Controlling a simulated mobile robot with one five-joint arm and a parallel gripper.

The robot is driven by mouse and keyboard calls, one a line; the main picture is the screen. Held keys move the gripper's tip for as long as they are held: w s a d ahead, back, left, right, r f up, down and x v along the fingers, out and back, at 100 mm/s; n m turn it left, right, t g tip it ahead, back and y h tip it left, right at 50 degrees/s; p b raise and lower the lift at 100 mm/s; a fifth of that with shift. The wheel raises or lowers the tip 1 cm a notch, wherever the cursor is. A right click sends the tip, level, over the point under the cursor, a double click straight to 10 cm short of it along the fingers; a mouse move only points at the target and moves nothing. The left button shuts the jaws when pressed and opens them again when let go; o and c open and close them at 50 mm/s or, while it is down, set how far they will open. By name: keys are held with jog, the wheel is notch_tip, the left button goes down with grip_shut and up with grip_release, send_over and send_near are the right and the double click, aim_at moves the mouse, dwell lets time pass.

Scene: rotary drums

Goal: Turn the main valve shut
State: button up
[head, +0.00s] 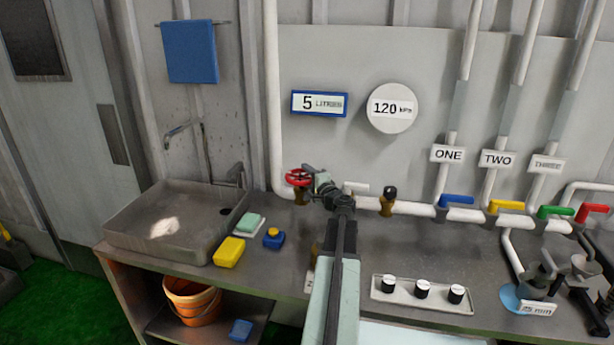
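A red round handwheel (297,178) sits on a brass valve body at the left end of the horizontal white pipe (412,209), beside the tall vertical pipe; I take it as the main valve. My gripper (311,178) is at the right side of the wheel and overlaps its right edge in the head view. My arm comes up from the bottom middle and hides part of the pipe and bench. I cannot tell whether the fingers touch or grip the wheel, or how far the valve is turned.
Blue (456,201), yellow (507,205), green (555,211) and red (592,212) lever handles line the pipe to the right. A sink (133,223), yellow sponge (229,251) and knob panel (423,290) are on the bench.

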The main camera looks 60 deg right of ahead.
aim_at(306, 177)
jog(key=shift+c, duration=0.4)
jog(key=shift+s, duration=0.1)
grip_shut()
jog(key=shift+a+h, duration=0.1)
jog(key=shift+h, duration=0.2)
